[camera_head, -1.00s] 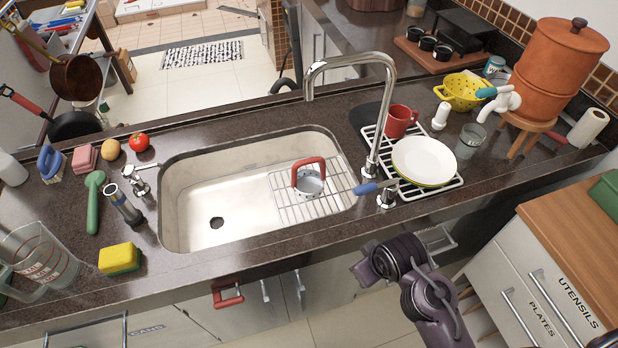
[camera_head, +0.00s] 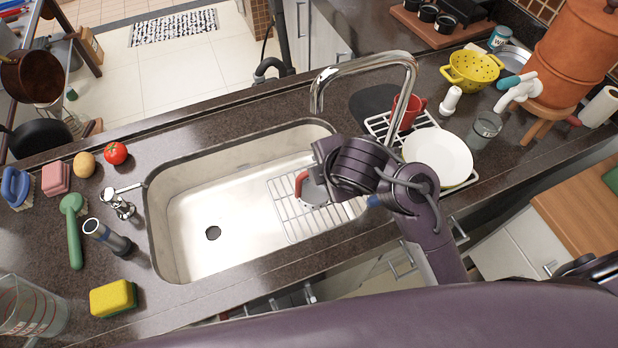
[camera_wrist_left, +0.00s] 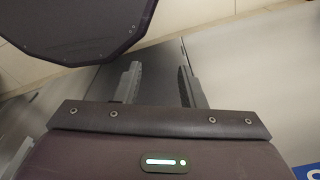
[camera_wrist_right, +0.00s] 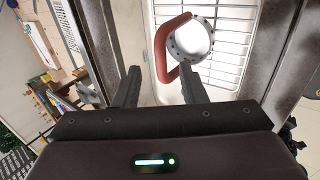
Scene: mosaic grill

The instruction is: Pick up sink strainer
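The sink strainer (camera_head: 314,192), a pale round cup with a red handle, sits on the wire rack in the right part of the sink. In the head view my right gripper is just to its right and partly hides it. In the right wrist view the strainer (camera_wrist_right: 193,38) lies ahead of my right gripper (camera_wrist_right: 160,82). That gripper is open and empty, with the near part of the red handle in line with the gap between its fingers. I cannot tell whether they touch. My left gripper (camera_wrist_left: 158,80) is open and empty, away from the strainer, in front of grey cabinet fronts.
The curved faucet (camera_head: 360,65) rises behind my right gripper. A white plate (camera_head: 438,157) and red mug (camera_head: 408,112) stand on the dish rack to the right. The left part of the sink (camera_head: 205,205) is empty. A yellow sponge (camera_head: 113,298) lies at the front left.

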